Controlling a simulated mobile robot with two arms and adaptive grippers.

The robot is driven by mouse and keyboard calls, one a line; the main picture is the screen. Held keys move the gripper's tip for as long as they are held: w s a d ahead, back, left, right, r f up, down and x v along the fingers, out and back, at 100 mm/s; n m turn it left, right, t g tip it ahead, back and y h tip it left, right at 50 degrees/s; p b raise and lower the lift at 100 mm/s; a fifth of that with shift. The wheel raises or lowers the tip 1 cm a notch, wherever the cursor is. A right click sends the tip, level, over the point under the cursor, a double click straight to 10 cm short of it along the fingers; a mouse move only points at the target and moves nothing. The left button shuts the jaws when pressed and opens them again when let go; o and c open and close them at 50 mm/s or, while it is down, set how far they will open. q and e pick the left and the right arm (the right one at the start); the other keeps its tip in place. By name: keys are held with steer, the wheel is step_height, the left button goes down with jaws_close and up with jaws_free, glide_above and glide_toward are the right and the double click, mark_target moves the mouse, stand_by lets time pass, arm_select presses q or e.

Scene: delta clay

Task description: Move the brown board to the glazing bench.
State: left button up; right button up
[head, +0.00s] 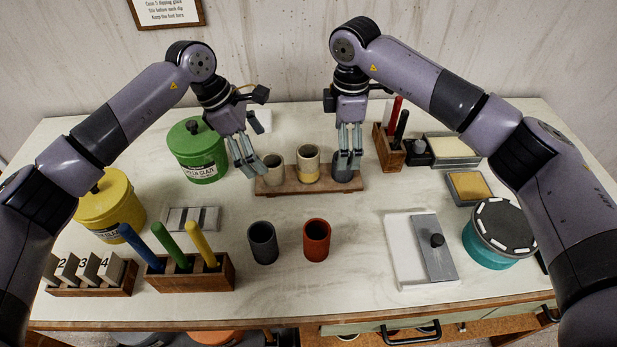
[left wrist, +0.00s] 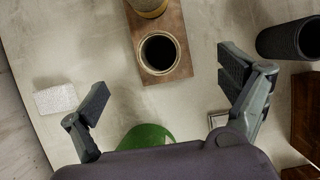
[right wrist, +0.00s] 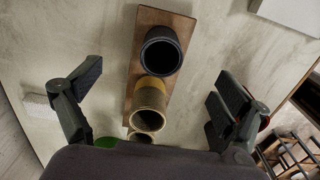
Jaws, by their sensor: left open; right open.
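The brown board (head: 310,186) lies on the bench with three cups in a row on it: a beige cup (head: 273,167), a cream and yellow cup (head: 308,164) and a dark grey cup (head: 342,170). It also shows in the left wrist view (left wrist: 181,62) and in the right wrist view (right wrist: 130,87). My left gripper (head: 247,168) is open above the board's left end, beside the beige cup. My right gripper (head: 349,157) is open above the dark grey cup at the right end. Both grippers look empty. I cannot tell which surface is the glazing bench.
A green glaze tin (head: 198,155) stands behind left of the board. A wooden holder (head: 388,146) with red and black sticks is close at right. A dark cup (head: 262,242) and a red cup (head: 316,240) stand in front.

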mark_target(278, 175)
arm_select(q)
steer(key=x, duration=0.9)
steer(key=shift+d+f, duration=0.15)
steer(key=shift+f, duration=0.25)
arm_select(e)
step_height(278, 175, down, 10)
steer(key=shift+r, duration=0.1)
arm_select(q)
steer(key=shift+c, duration=0.4)
arm_select(e)
steer(key=shift+c, duration=0.4)
arm_select(q)
steer(key=c, duration=1.4)
arm_select(e)
steer(key=c, duration=1.4)
arm_select(q)
steer(key=shift+o, duration=0.2)
steer(key=shift+r, duration=0.1)
arm_select(e)
steer(key=shift+o, duration=0.2)
